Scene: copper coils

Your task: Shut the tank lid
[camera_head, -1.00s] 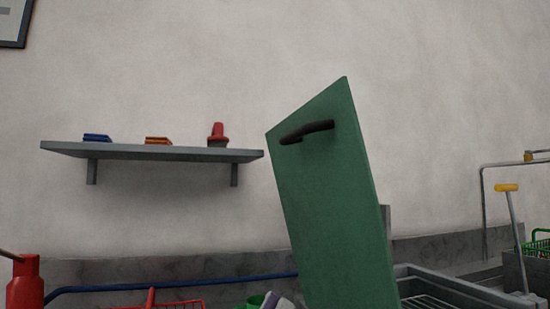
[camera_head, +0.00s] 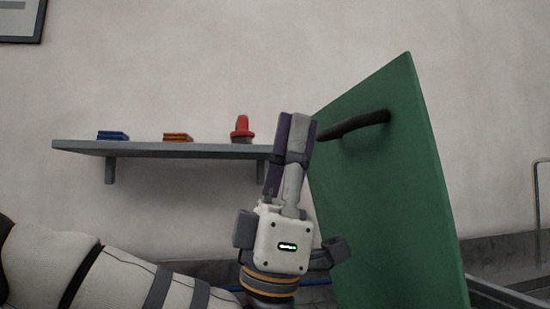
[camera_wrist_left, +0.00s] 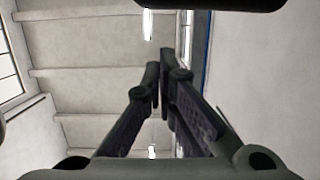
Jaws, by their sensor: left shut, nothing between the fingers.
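The green tank lid (camera_head: 385,190) stands raised and tilted at the right of the head view. A dark bar handle (camera_head: 360,123) sits on its upper face. My left gripper (camera_head: 297,122) is shut and empty, pointing up just left of the lid, with its fingertips near the handle's left end. I cannot tell whether they touch the handle. In the left wrist view the two fingers (camera_wrist_left: 160,78) meet at their tips with nothing between them. The tank itself is hidden below the lid. My right gripper does not show.
A grey wall shelf (camera_head: 150,150) behind my left arm holds a blue item (camera_head: 113,135), an orange item (camera_head: 178,137) and a red item (camera_head: 242,128). A grey rim (camera_head: 505,297) shows at the lower right.

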